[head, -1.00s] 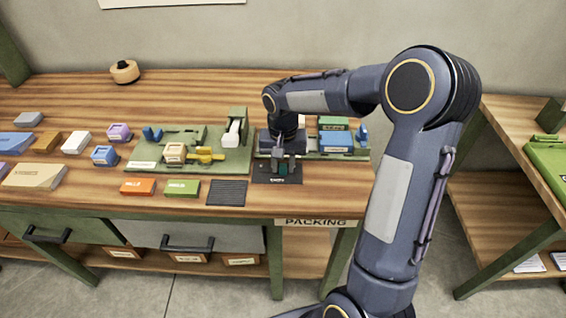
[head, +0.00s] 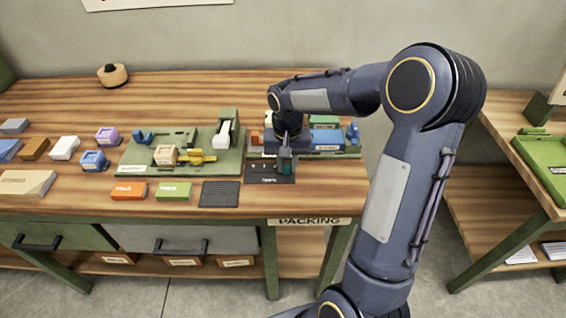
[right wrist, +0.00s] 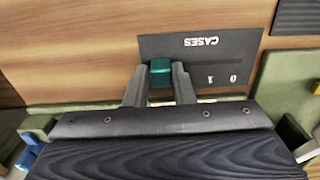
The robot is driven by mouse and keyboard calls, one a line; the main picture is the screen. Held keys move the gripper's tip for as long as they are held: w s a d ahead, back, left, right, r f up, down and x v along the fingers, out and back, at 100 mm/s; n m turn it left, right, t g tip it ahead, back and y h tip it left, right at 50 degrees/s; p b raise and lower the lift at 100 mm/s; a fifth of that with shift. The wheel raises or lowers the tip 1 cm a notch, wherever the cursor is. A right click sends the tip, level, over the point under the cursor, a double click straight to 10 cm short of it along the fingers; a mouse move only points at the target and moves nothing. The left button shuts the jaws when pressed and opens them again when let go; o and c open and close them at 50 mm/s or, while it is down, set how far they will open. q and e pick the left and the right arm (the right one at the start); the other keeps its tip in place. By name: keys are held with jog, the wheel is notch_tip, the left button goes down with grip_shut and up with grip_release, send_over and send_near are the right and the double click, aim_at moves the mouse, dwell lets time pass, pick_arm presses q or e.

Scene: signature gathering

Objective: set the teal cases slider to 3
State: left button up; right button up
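The dark cases panel (right wrist: 215,55) lies on the table, its lettering upside down in the right wrist view; it also shows in the head view (head: 259,172). The teal slider knob (right wrist: 160,72) is toward the panel's left end in the wrist view, well left of the visible marks 0 and 1. Further marks are hidden by the knob and finger. My right gripper (right wrist: 160,82) has one finger on each side of the knob, seemingly touching it. In the head view, the gripper (head: 286,165) is over the panel's right part. My left gripper is out of view.
A green base with a tape dispenser (head: 226,130) and yellow part stands left of the panel. Blue and green blocks (head: 325,138) stand behind it at right. A black ridged pad (head: 220,194) and orange and green blocks lie at the front left.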

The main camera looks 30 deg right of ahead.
aim_at(288, 166)
jog(key=o, duration=0.4)
jog(key=shift+s+d, duration=0.1)
jog(key=shift+d, duration=0.15)
jog(key=shift+a, duration=0.1)
jog(key=shift+r, duration=0.3)
notch_tip(288, 166, up, 7)
jog(key=shift+f, duration=0.1)
jog(key=shift+r, duration=0.2)
